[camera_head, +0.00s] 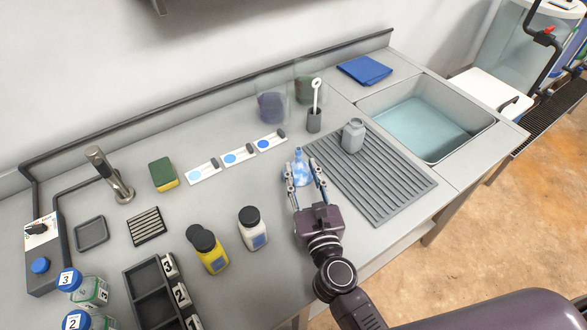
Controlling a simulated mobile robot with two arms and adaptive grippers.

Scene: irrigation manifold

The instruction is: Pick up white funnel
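A small blue-and-white cone-shaped piece with a narrow neck pointing up (302,174) stands on the grey counter, just left of the ribbed drain mat. It is the only thing here shaped like a funnel, though its colour is mottled blue and white rather than plain white. My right gripper (302,168) reaches over the counter from the front. Its two fingers are apart, one on each side of this piece and very close to it. Contact is hard to make out. My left gripper is not in view.
A grey bottle (353,136) stands on the drain mat (378,182). A holder with a white stick (314,120) and clear beakers (271,108) stand behind. A white-labelled bottle (252,230) and yellow bottle (211,254) stand left of my gripper. The sink (480,125) lies right.

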